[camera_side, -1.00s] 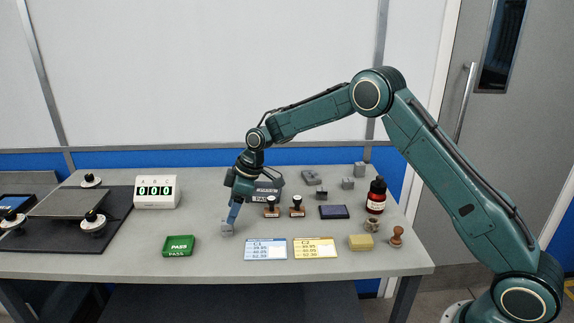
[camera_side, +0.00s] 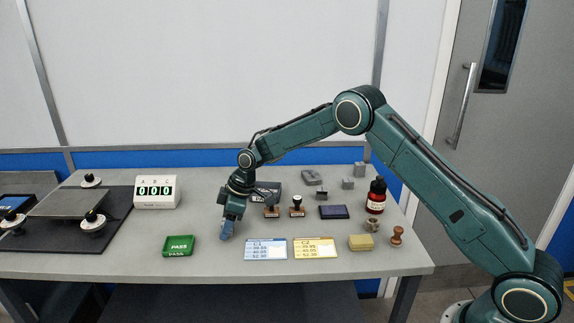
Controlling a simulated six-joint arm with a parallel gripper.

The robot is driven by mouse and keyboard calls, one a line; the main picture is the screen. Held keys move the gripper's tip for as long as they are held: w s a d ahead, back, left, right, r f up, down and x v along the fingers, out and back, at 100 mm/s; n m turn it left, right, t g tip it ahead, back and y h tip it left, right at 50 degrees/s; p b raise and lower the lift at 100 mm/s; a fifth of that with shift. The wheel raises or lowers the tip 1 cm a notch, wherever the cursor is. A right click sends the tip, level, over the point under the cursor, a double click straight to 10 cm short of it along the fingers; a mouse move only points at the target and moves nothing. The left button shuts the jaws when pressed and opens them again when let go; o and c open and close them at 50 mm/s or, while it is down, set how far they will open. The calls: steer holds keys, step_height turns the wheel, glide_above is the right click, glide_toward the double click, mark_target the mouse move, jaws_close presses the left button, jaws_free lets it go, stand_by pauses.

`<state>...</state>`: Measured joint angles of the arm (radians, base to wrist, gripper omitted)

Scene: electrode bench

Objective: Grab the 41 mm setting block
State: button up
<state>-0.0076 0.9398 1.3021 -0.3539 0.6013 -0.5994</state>
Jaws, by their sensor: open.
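No size marking is readable on any block, so I cannot tell which is the 41 mm one by label.
Near my gripper are a green PASS tray (camera_side: 179,246), a blue-white card (camera_side: 266,250) and two stamps, one of them here (camera_side: 297,207). A yellow card (camera_side: 316,249), dark pad (camera_side: 334,212), yellow sponge (camera_side: 361,242) and red-black bottle (camera_side: 376,197) stand right. A counter (camera_side: 156,192) stands left.

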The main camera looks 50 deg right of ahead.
stand_by(0.3)
steer(key=shift+r, duration=0.1)
jaws_close()
steer(key=shift+r, duration=0.1)
step_height(320, 180, up, 20)
stand_by(0.8)
stand_by(0.5)
